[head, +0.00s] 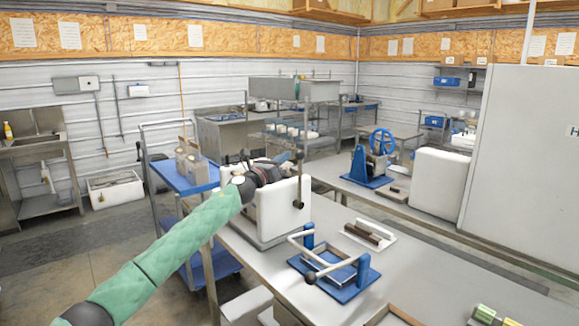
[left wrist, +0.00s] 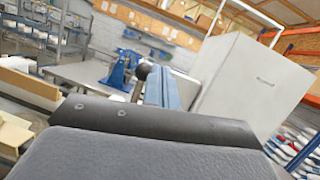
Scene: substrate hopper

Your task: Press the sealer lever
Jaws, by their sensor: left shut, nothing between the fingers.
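A black-knobbed lever (head: 298,156) stands upright at the right side of a white box-shaped machine (head: 285,215) on the near bench. A black knob on a short rod (left wrist: 143,72) also shows in the left wrist view, beside a blue-grey bar (left wrist: 162,88). I cannot tell for certain which is the sealer. My left gripper (head: 276,170) is shut and empty above the white machine, apart from the blue device. My right gripper is out of view.
A white tray with brown bars (head: 368,235) lies behind the blue device. A blue wheeled press (head: 372,160) stands on the far bench, by a white cabinet (head: 520,150). A blue cart (head: 182,172) stands left.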

